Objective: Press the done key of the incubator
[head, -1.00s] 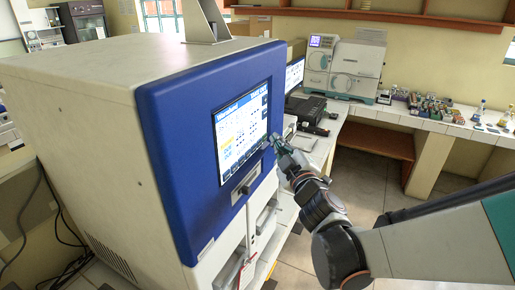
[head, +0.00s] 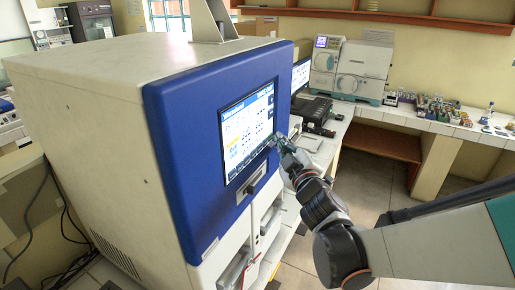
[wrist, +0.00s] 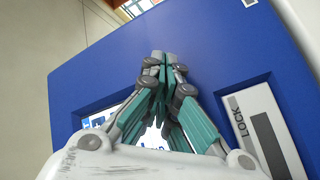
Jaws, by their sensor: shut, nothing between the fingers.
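The incubator (head: 172,130) is a large cream box with a blue front panel. A lit touch screen (head: 247,132) with rows of small icons and text is set in the blue panel; part of it also shows in the wrist view (wrist: 100,115). The done key cannot be made out at this size. My gripper (head: 276,140) is shut and empty, with its fingertips at the right edge of the screen. In the wrist view the closed fingertips (wrist: 158,58) appear over the blue panel and hide part of the screen. I cannot tell whether they touch it.
A slot plate marked LOCK (wrist: 262,130) sits beside the screen. White lower doors with handles (head: 262,228) are under the blue panel. A second monitor (head: 300,75) and a bench with a cream machine (head: 350,70) stand behind. Floor at the right is free.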

